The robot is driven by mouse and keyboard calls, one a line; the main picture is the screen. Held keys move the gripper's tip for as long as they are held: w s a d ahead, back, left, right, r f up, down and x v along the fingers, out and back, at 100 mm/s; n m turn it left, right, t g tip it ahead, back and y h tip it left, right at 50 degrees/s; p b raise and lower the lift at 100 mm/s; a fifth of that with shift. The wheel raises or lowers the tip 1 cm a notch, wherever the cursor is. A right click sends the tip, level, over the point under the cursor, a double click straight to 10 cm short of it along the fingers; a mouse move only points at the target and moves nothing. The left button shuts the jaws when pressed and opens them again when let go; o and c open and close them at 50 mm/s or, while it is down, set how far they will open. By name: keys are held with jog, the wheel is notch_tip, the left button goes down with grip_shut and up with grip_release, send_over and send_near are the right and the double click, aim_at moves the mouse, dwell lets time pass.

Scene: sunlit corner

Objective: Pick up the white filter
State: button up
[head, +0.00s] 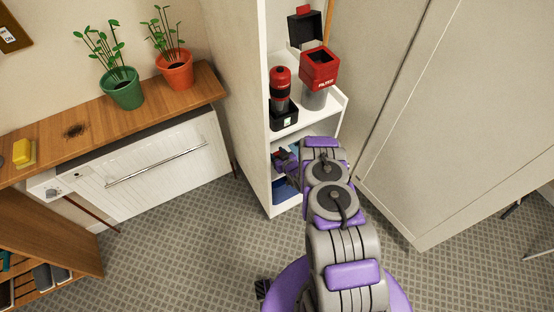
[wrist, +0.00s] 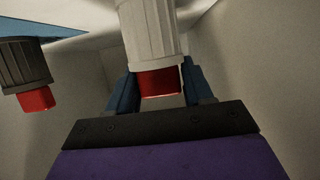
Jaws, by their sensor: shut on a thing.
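The white filter (wrist: 152,32), a ribbed pale cylinder with a red end (wrist: 160,83), is in the middle of the wrist view. My gripper (wrist: 160,88) has its blue fingers on either side of it and is shut on it. The top of the filter is cut off by the picture edge. In the head view my gripper (head: 286,160) reaches into the lower part of the white shelf unit (head: 256,130), partly hidden by my arm. The filter cannot be made out there.
A dark grey filter with a red end (wrist: 25,75) is at left in the wrist view. Above my gripper, a red and black bottle (head: 281,88) and a red-topped container (head: 318,70) stand on a shelf. Shelf walls are close on both sides. The carpet (head: 200,240) is clear.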

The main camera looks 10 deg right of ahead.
jog(key=shift+c, duration=1.4)
jog(key=shift+r, duration=0.15)
